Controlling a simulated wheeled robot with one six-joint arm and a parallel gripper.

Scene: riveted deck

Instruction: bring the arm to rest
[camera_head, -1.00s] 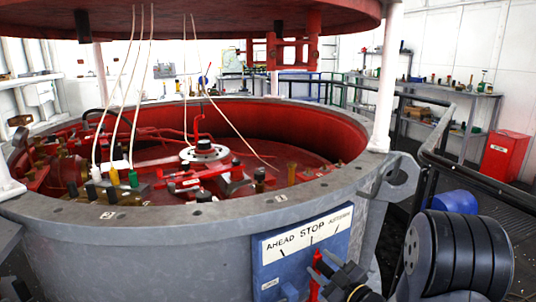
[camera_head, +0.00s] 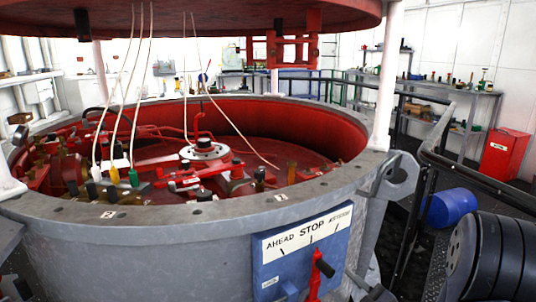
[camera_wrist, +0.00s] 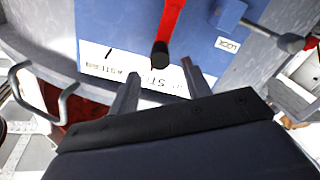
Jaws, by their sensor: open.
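My gripper shows in the wrist view (camera_wrist: 160,88) with its two fingers spread and nothing between them. A red lever (camera_wrist: 172,18) with a black knob (camera_wrist: 160,54) stands just beyond the fingertips, apart from them as far as I can tell.
A large grey round housing (camera_head: 150,245) with a red interior fills the middle. A black railing (camera_head: 437,150) runs along the right, with a blue drum (camera_head: 452,207) behind it and a red cabinet (camera_head: 504,155) farther back. A grey lug (camera_head: 395,180) juts from the housing.

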